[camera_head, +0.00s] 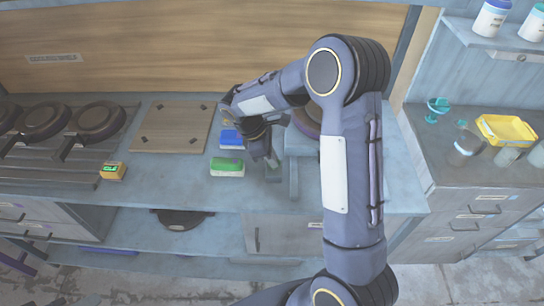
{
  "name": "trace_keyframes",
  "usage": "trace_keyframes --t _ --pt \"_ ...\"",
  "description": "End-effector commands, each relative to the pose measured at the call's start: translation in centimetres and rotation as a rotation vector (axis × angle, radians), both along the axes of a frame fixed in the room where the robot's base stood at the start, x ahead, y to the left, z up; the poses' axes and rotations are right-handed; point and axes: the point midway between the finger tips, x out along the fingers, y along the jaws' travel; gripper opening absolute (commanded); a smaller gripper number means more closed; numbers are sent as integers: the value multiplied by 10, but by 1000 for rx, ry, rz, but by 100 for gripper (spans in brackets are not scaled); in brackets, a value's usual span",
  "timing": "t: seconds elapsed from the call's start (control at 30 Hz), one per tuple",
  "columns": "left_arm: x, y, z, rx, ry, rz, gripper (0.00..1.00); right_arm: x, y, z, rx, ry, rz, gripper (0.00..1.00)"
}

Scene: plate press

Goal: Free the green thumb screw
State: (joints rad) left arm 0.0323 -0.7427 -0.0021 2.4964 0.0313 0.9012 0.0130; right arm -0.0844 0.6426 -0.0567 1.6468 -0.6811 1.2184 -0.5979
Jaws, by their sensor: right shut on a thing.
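My right arm reaches in from the bottom right and bends back to the left over the bench. My right gripper (270,160) points down at the left side of the grey press (296,172). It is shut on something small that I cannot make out. I cannot pick out the green thumb screw; the gripper and arm hide part of the press. A dark round plate (304,120) shows partly behind my arm at the press. My left gripper is not in view.
A green-topped block (227,167) and a blue block (231,138) lie just left of the gripper. A wooden board (172,128), a yellow box with a green display (113,171) and round dark plates (97,120) are farther left. A yellow tray (506,129) stands right.

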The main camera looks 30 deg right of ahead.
Motion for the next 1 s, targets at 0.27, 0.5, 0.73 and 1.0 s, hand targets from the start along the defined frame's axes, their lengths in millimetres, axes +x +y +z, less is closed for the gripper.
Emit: trace_keyframes --t 0.27,0.5,0.73,1.0 --pt "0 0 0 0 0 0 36 1 0 0 0 -1 6 0" --pt "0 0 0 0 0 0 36 0 0 0 -1 0 4 32" --pt "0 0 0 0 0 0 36 0 0 0 -1 1 3 32" --pt "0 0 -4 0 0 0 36 7 10 26 0 -6 4 32"
